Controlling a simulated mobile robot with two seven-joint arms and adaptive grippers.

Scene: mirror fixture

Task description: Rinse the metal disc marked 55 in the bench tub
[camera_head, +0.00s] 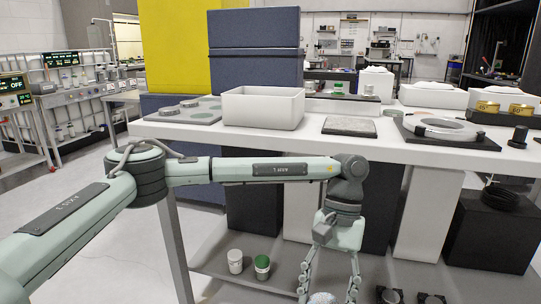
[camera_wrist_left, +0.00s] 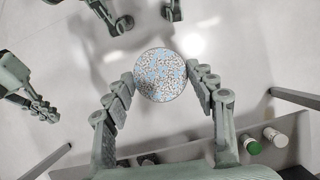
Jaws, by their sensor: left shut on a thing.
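My left gripper (camera_head: 328,290) hangs low in front of the bench, at the bottom of the head view. It is shut on a round disc (camera_wrist_left: 160,75), held between its two fingertips in the left wrist view. The disc's face is speckled pale blue and brown; I can read no number on it. Its upper edge shows in the head view (camera_head: 324,298). The white bench tub (camera_head: 262,121) stands on the bench, above and left of the gripper; its inside floor is hidden.
The white bench (camera_head: 310,142) also holds a grey plate with discs (camera_head: 186,111), a dark flat pad (camera_head: 349,127) and a white ring on a black tray (camera_head: 440,128). A white jar (camera_head: 235,261) and a green-topped jar (camera_head: 262,267) stand on the low shelf.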

